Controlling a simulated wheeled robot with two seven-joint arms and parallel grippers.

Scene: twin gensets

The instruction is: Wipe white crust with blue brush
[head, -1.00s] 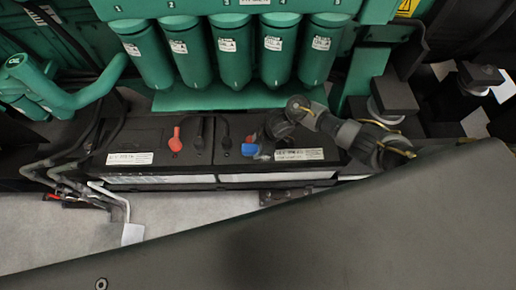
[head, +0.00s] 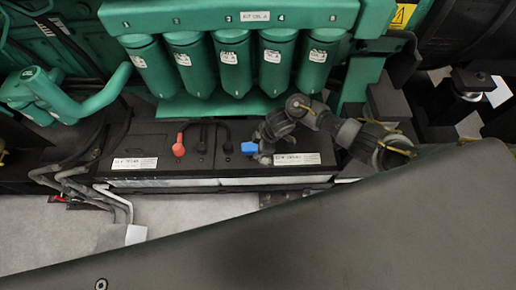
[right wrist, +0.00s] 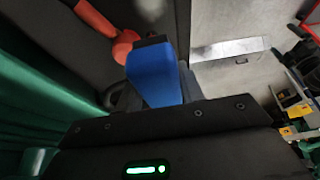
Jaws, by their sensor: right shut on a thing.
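In the right wrist view the blue brush (right wrist: 153,75) stands out in front of the gripper, beside a red cap. The brush's wiping end is hidden or too small to make out. A red terminal cap (head: 180,145) sits on the left battery (head: 135,145). I cannot make out the white crust for certain; a small pale patch shows just below the brush. My left gripper is not in view.
A row of green filters (head: 232,65) hangs close behind the batteries. Bent grey pipes (head: 75,180) stand at the left, with a white tag (head: 136,234). Pale floor (head: 40,235) lies at the lower left.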

